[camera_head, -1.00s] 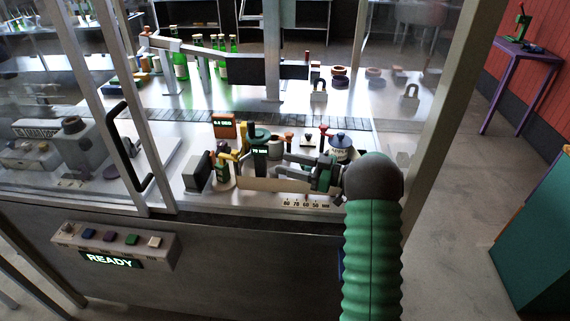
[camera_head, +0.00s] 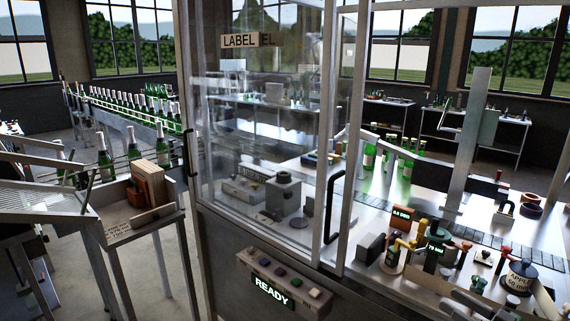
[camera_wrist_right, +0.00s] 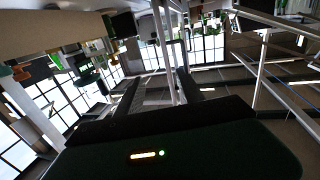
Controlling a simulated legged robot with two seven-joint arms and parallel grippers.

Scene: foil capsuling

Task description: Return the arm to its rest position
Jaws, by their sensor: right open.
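In the right wrist view a dark housing with a lit orange bar and green dot fills the lower part, with a tilted view of windows beyond. My left gripper is not in view.
A clear-panelled enclosure (camera_head: 262,120) with metal posts stands mid-view. A READY panel (camera_head: 271,293) is on its front. Green bottles (camera_head: 370,155) stand behind the worktop, and more line a conveyor at left.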

